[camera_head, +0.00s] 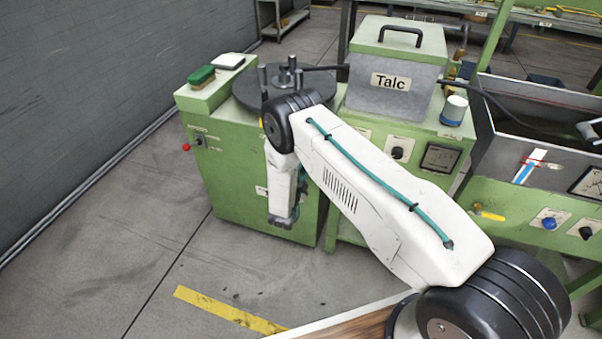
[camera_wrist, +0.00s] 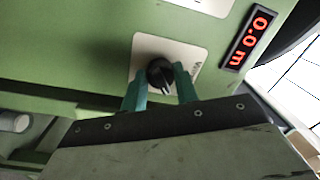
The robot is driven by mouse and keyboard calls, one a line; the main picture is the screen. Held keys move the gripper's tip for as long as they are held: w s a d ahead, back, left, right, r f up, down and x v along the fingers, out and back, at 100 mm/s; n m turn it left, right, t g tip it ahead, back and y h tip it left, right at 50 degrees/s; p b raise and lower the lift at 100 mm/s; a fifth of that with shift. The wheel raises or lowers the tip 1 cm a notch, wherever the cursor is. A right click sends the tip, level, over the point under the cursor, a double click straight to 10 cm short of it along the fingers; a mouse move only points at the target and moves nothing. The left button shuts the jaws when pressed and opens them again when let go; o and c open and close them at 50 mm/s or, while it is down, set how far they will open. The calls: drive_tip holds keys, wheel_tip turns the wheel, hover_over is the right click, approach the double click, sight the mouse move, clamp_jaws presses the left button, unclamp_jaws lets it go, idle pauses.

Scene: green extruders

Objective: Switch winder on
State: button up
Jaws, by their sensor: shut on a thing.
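The winder (camera_head: 221,148) is the green cabinet with a dark round reel plate on top, in the head view. In the wrist view, a black rotary knob (camera_wrist: 161,73) sits on a white plate (camera_wrist: 143,45) on a green panel. My gripper (camera_wrist: 161,82) has its two green fingers on either side of the knob and is shut on it. A display (camera_wrist: 249,38) beside the knob reads "0.0 m" in lit red digits. In the head view my arm covers part of the winder's front, and the knob cannot be made out there.
A grey box marked Talc (camera_head: 385,90) stands right of the reel. A green brush (camera_head: 201,76) lies on the winder top. A red knob (camera_head: 186,147) juts from the winder's left side. A grey wall (camera_head: 85,95) is at left. The floor in front is clear.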

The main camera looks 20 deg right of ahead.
drive_tip(key=shift+m, duration=1)
drive_tip(key=o, duration=1)
drive_tip(key=shift+c, duration=0.2)
drive_tip(key=v, duration=0.8)
drive_tip(key=shift+w+f, duration=0.1)
